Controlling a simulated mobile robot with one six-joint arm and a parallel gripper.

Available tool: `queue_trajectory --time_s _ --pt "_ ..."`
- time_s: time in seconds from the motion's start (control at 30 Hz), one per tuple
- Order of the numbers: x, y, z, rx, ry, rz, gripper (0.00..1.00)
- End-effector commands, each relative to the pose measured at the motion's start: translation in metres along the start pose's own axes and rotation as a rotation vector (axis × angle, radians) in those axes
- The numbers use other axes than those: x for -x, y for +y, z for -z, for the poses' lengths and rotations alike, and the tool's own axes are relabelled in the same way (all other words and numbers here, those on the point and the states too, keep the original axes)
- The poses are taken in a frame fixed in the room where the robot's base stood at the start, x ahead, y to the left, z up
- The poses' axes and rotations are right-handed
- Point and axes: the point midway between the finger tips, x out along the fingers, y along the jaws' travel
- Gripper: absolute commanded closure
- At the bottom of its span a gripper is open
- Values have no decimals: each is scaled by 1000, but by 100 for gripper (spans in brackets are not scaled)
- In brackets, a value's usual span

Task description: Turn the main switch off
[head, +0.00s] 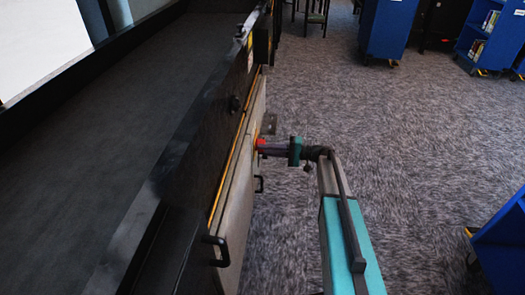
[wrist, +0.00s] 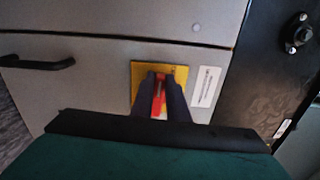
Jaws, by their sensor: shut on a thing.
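The main switch is a red handle (wrist: 157,98) on a yellow plate (wrist: 181,74), fixed to the grey side panel of the sorter. In the wrist view my gripper (wrist: 159,82) has its two dark fingers on either side of the red handle, shut on it. The fingers hide much of the handle, and its exact angle is hard to tell. In the head view my gripper (head: 262,145) reaches in from the right to the panel, with a little red (head: 261,142) showing at its tip.
A black handle (wrist: 38,63) sits on the panel left of the switch. A white label (wrist: 205,87) is right of it, then a black frame (wrist: 262,70). In the head view, blue carts (head: 388,28) stand at the back.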

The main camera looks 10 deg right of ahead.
Motion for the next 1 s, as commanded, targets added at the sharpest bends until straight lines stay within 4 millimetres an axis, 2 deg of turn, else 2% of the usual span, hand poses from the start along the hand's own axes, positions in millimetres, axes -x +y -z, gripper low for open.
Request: queue_trajectory --time_s 0.03,0.63,0.67,0.77,1.0 --pt "1 0 6 21 15 2 100" --pt "2 0 6 72 16 3 100" --pt "2 0 6 72 16 3 83" --pt "2 0 5 71 14 2 67" --pt "1 1 3 69 10 1 67"
